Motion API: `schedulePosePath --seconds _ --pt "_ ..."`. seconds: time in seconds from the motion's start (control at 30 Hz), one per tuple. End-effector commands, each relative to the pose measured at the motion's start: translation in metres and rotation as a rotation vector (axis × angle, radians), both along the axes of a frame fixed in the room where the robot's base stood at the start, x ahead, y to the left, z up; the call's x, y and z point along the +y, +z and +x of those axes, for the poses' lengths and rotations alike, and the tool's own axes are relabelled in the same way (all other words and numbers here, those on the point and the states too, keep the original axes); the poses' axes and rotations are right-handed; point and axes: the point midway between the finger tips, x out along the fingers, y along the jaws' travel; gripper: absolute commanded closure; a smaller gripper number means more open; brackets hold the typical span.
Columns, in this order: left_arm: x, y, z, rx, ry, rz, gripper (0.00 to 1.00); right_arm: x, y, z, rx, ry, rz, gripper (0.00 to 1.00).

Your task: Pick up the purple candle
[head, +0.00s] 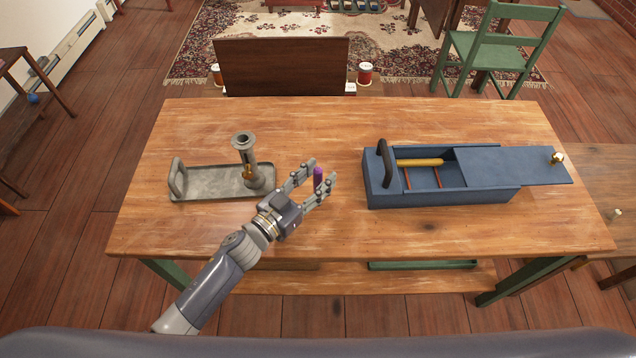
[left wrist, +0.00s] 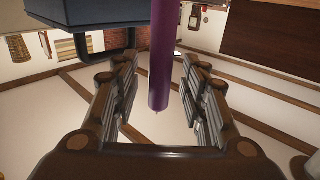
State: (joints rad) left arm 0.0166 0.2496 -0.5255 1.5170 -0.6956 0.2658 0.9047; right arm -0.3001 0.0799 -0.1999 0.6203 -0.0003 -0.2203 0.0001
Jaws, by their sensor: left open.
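The purple candle (head: 319,179) shows between the fingers of my left gripper (head: 320,182) in the head view. In the left wrist view the purple candle (left wrist: 163,60) runs down from the top edge, between the two open fingers of my left gripper (left wrist: 163,95), with gaps on both sides. My left gripper is open, over the middle of the wooden table (head: 330,235). The candle's lower part is hidden in the head view, so I cannot tell what it rests on. My right gripper is not in view.
A grey metal tray (head: 213,184) with a pewter candlestick (head: 245,155) stands on the left of the table. A blue box (head: 440,197) with a partly slid lid (head: 510,164) and a yellow candle (head: 420,162) inside stands on the right. The table's front middle is clear.

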Motion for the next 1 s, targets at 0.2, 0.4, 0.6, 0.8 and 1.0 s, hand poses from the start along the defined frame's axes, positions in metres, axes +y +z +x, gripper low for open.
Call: schedulePosePath --seconds 0.2,0.4,0.6,0.8,1.0 --pt "-0.0043 -0.0002 0.0049 0.001 0.000 0.000 0.60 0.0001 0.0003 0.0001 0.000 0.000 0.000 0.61" --pt "-0.0041 -0.0002 0.0046 0.001 0.000 0.000 0.82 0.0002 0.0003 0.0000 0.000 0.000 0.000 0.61" --pt "-0.0039 -0.0003 0.0046 0.001 0.000 0.000 1.00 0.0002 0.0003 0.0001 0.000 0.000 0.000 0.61" --pt "-0.0039 0.0000 0.0046 0.001 0.000 0.000 1.00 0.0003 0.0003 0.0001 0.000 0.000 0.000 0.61" --pt "-0.0033 0.0082 0.0051 -0.001 0.000 0.002 1.00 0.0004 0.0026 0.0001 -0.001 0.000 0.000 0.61"
